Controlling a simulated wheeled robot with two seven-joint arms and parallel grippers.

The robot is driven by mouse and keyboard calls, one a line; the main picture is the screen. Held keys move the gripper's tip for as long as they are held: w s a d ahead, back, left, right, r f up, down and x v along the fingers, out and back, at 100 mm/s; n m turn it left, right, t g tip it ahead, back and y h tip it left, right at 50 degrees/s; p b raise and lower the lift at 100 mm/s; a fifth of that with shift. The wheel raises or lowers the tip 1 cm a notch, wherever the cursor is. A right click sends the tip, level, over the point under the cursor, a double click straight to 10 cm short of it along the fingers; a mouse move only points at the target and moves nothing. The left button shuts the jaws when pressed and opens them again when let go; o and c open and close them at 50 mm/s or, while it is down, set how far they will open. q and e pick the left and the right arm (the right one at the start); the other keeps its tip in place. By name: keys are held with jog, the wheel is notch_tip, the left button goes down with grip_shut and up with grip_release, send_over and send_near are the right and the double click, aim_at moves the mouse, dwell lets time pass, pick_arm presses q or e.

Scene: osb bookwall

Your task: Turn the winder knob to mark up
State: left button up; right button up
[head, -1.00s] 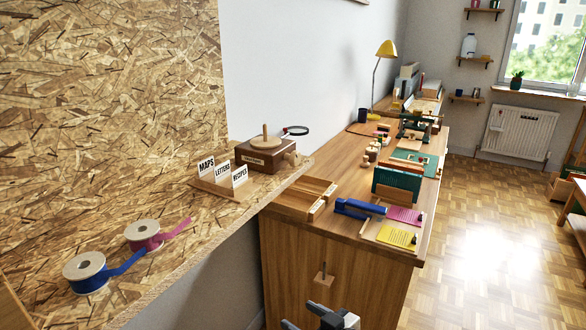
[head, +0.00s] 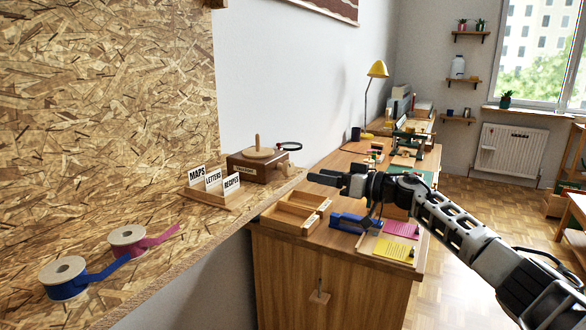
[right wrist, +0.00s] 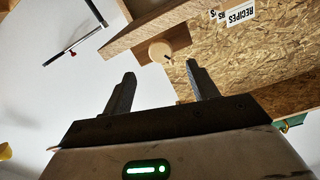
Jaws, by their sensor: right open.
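The winder is a dark brown wooden box (head: 252,168) with a pale disc and upright peg on top, at the end of the strand-board shelf. Its round pale knob (right wrist: 160,51) shows end-on in the right wrist view, beyond my fingertips and between them. A small dark mark lies toward the knob's lower right in that view, where the label lettering appears upside down. My right gripper (head: 317,177) is open and empty, just right of the winder, with a gap to the knob. Its fingers also show in the right wrist view (right wrist: 160,68). My left gripper is not in view.
A card holder (head: 215,190) with MAPS, LETTERS and RECIPES cards stands beside the winder. Blue (head: 64,279) and pink (head: 128,242) ribbon spools are nearer. A wooden tray (head: 292,212) and blue stapler (head: 352,222) lie on the desk below.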

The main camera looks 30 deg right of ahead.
aim_at(291, 170)
jog(key=x, duration=0.8)
jog(key=shift+w+a, duration=0.25)
jog(key=c, duration=1)
